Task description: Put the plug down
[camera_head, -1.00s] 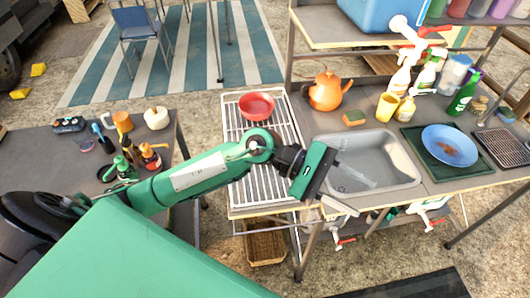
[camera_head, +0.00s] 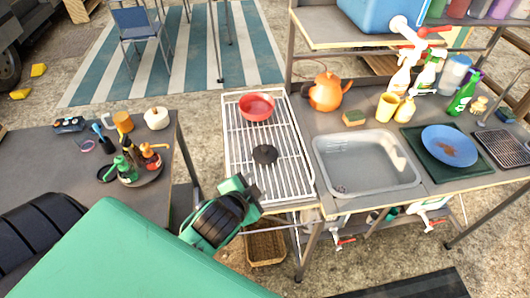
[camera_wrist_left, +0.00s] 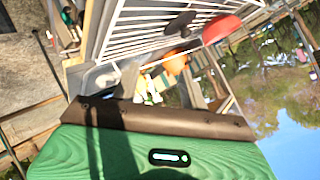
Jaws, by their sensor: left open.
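The plug (camera_head: 265,154), a black disc with a small raised middle, lies on the white wire drying rack (camera_head: 291,186), left of the sink. It also shows in the left wrist view (camera_wrist_left: 180,22) as a dark shape on the rack. My left gripper (camera_head: 246,186) is open and empty, near the rack's front edge, apart from the plug and in front of it. The grey sink basin (camera_head: 367,160) is empty, with a drain at its front left. My right gripper is not in view.
A red bowl (camera_head: 257,106) sits at the back of the rack. An orange kettle (camera_head: 326,92) and a sponge (camera_head: 354,118) stand behind the sink. A blue plate (camera_head: 450,144) is to its right. A side table with bottles (camera_head: 124,170) stands left.

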